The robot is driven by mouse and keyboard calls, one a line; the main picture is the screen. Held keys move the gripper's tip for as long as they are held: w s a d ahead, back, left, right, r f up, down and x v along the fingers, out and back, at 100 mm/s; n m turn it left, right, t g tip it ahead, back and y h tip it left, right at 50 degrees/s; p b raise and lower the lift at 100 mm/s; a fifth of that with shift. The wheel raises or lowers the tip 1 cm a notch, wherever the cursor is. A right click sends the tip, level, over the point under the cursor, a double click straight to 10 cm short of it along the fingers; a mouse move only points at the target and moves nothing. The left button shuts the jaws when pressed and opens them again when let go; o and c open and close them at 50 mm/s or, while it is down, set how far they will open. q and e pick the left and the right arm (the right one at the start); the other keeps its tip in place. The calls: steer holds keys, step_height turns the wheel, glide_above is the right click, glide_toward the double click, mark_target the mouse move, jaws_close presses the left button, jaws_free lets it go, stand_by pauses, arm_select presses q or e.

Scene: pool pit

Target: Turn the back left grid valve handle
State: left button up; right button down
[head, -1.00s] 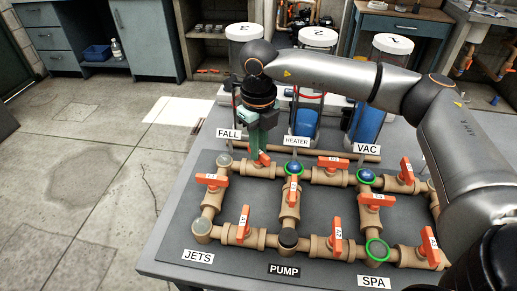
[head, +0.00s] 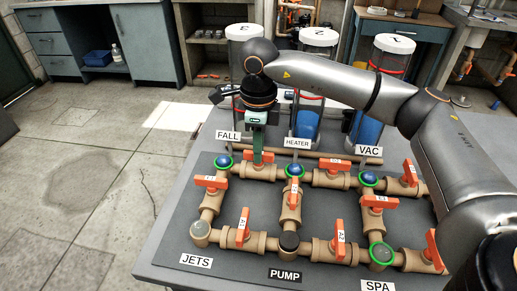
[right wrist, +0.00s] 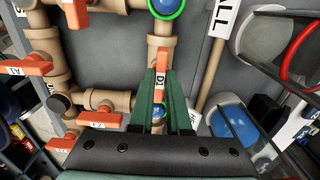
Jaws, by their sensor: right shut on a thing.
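The back left grid valve handle (right wrist: 161,88) is orange and bears a D1 label in the right wrist view. It sits on the back pipe between the FALL and HEATER junctions. My right gripper (head: 257,155) comes down on it from above in the head view. In the right wrist view its green fingers (right wrist: 159,100) are shut around the handle, which looks in line with its pipe. The fingers hide much of the handle in the head view. The FALL junction (head: 222,162) and HEATER junction (head: 293,171) show blue. My left gripper is out of view.
Other orange handles stand close by on the grey board (head: 205,245), including a front left one (head: 243,226) and a back right one (head: 334,167). Clear cylinders (head: 309,90) stand behind the grid. My right arm spans the right side.

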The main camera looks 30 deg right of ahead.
stand_by(0.5)
steer(key=c, duration=0.9)
jaws_free()
steer(key=shift+r, duration=0.1)
step_height(320, 180, up, 12)
steer(key=shift+r, duration=0.2)
